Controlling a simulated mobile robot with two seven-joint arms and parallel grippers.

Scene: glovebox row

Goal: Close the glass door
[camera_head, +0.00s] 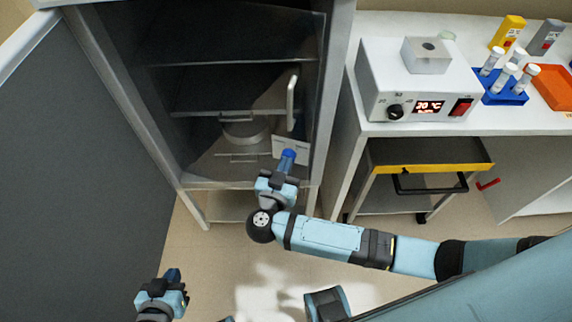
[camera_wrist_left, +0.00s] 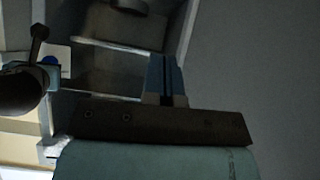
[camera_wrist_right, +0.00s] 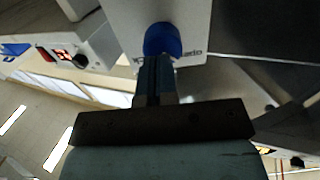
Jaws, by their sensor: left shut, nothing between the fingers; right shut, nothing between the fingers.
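The glass door (camera_head: 258,100) is a dark clear pane on the front of a grey cabinet, with a pale upright handle (camera_head: 291,103) near its right edge. The door lies close to the cabinet front; I cannot tell whether a gap remains. My right gripper (camera_head: 288,157) is shut and empty, its blue tip at the label, below the handle. My left gripper (camera_head: 173,275) is shut and empty, low over the floor.
A dark grey panel (camera_head: 75,180) fills the left side. Right of the cabinet is a white bench with a heater box (camera_head: 415,85), a blue tube rack (camera_head: 502,88) and an orange tray (camera_head: 555,88). A yellow-edged cart (camera_head: 430,170) stands below. Floor before the cabinet is clear.

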